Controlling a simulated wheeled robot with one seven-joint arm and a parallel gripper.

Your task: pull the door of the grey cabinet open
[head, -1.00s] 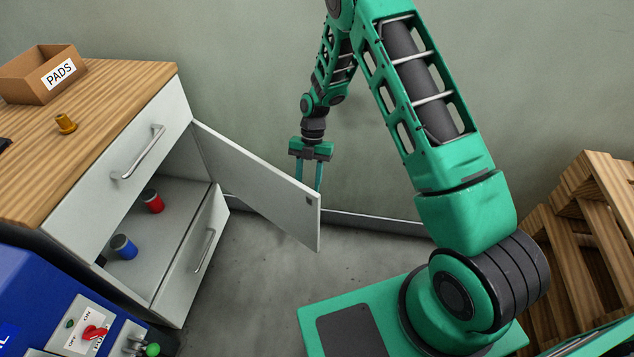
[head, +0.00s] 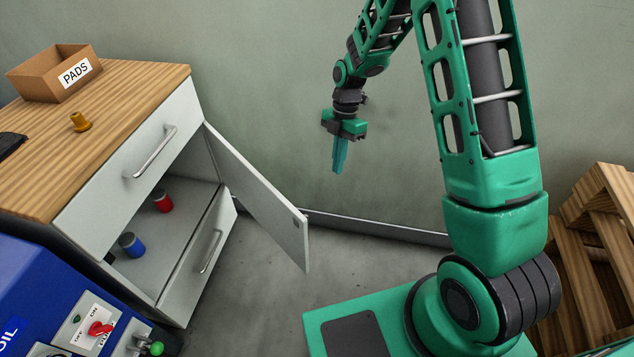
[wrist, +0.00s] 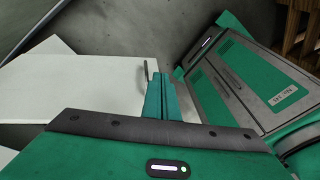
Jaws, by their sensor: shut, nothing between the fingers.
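The grey cabinet (head: 112,222) stands at the left, with a wooden top. Its door (head: 262,196) stands wide open, swung out to the right from its hinge side, and the shelf inside is exposed. A red can (head: 161,200) and a blue can (head: 131,245) stand inside. My gripper (head: 339,172) is shut and empty, pointing down, to the right of the door and apart from it in the head view. In the wrist view my gripper's fingers (wrist: 160,95) are together, with a pale panel to their left that may be the door.
A cardboard box marked PADS (head: 56,73) and a brass nozzle (head: 80,122) are on the cabinet top. A blue machine with a red switch (head: 99,329) is at the front left. Wooden pallets (head: 600,225) stand at the right. The floor before the cabinet is clear.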

